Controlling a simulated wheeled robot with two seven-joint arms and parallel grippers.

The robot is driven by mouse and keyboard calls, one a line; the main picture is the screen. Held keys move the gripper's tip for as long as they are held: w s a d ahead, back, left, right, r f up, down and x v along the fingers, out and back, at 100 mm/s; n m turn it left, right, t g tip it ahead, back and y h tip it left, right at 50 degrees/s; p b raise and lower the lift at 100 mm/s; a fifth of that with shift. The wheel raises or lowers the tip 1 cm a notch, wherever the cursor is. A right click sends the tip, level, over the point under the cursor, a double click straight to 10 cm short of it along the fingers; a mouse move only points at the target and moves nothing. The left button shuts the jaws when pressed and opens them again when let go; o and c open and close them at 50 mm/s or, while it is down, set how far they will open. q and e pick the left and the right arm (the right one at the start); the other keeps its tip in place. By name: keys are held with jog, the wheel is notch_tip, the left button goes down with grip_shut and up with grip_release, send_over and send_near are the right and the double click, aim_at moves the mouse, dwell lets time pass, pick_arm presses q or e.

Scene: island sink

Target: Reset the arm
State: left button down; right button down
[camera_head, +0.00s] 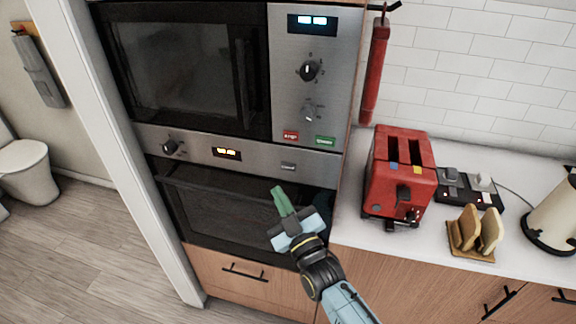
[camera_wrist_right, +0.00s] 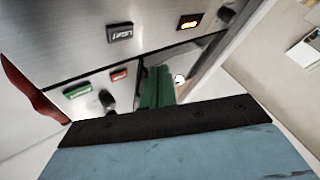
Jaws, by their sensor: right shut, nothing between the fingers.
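My right gripper (camera_head: 279,198) is raised in front of the lower oven. Its green fingers are together with nothing between them. In the right wrist view the green fingers (camera_wrist_right: 157,86) also show closed, pointing towards the appliance front. My right arm comes in from the bottom of the head view. My left gripper is in neither view.
A microwave (camera_head: 185,65) is built in above an oven (camera_head: 225,205), both with shut doors. To the right, a counter (camera_head: 350,222) holds a red toaster (camera_head: 398,180), a rack with bread slices (camera_head: 478,235) and a kettle (camera_head: 552,218). Wood floor (camera_head: 90,245) lies clear at left.

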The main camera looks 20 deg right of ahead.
dwell(0.3)
jog(key=s+d+f+m+g+b, duration=0.1)
jog(key=s+f+g+b, duration=0.3)
jog(key=f, duration=0.9)
jog(key=s+d+f+g+h+b, duration=0.1)
jog(key=s+f+g, duration=0.35)
jog(key=f, duration=0.85)
jog(key=s+d+f+m+g+b, duration=0.15)
jog(key=s+f, duration=0.45)
jog(key=f, duration=0.7)
jog(key=s+d+f+g+b, duration=0.2)
jog(key=s+f+g, duration=0.1)
jog(key=s+f, duration=0.4)
jog(key=s+d+f+m+g+h+b, duration=0.1)
jog(key=s+d+f+g+b, duration=0.1)
jog(key=s+f, duration=0.6)
jog(key=s+d+f+m+g+h+b, duration=0.1)
jog(key=s+f+g, duration=0.3)
jog(key=s, duration=1.2)
notch_tip(320, 180, down, 3)
jog(key=shift+s+d+f+g+b, duration=0.2)
jog(key=shift+d+g+b, duration=0.25)
jog(key=shift+d, duration=0.35)
